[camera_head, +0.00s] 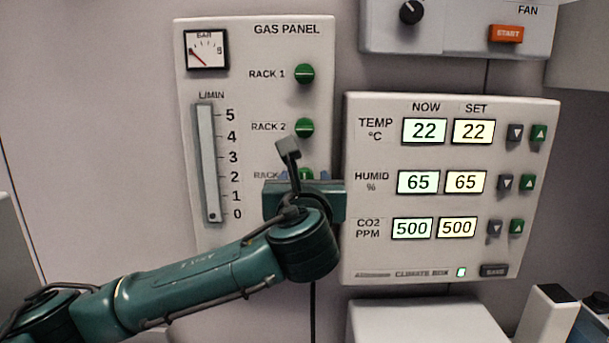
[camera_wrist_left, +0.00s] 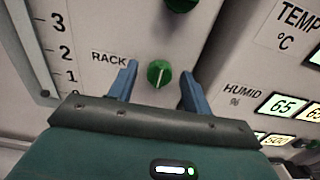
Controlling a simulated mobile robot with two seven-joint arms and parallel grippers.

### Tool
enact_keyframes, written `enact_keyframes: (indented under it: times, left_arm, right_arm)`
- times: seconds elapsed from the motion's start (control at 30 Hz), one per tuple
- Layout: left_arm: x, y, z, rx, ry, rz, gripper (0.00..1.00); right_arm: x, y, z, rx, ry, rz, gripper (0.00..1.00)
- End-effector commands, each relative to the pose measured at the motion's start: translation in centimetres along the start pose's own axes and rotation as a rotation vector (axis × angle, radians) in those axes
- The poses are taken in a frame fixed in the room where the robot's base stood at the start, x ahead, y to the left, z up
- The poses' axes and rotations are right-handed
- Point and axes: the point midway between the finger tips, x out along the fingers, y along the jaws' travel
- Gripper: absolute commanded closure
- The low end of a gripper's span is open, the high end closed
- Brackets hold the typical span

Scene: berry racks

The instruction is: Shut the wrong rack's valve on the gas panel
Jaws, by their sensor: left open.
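The gas panel (camera_head: 255,50) is on the wall, with green valve knobs in a column. The RACK 1 knob (camera_head: 304,74) is at the top and the RACK 2 knob (camera_head: 304,128) below it. The lowest knob (camera_head: 305,173) is partly hidden by my arm; its label reads RACK, the number covered. My left gripper (camera_head: 304,178) is in front of this lowest knob. In the left wrist view its blue fingers (camera_wrist_left: 158,88) are open on either side of the knob (camera_wrist_left: 159,73), with gaps at both sides. The knob's pale mark looks roughly upright there.
The climate box (camera_head: 380,262) with lit displays and buttons stands close to the right of my gripper. A fan control box (camera_head: 455,35) is above it. A flow meter (camera_head: 207,165) and a pressure gauge (camera_head: 206,50) are on the panel's left side.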

Motion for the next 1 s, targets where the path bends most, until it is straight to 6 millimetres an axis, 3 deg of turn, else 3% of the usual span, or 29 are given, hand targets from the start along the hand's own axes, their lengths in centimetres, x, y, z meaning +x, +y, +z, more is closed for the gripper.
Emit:
enact_keyframes:
  times: [0.3,0.83,1.0]
  left_arm:
    - [0.24,-0.04,-0.05,0.0,0.0,-0.001,0.51]
    - [0.21,-0.04,-0.01,-0.001,0.0,-0.001,0.94]
    - [0.21,-0.04,-0.03,-0.008,0.0,-0.001,0.94]
  right_arm:
    - [-0.01,0.2,-0.01,-0.008,0.0,0.0,0.64]
    - [-0.04,0.17,-0.23,-0.008,0.005,0.0,0.64]
    - [-0.02,0.16,-0.23,-0.008,0.005,-0.001,0.64]
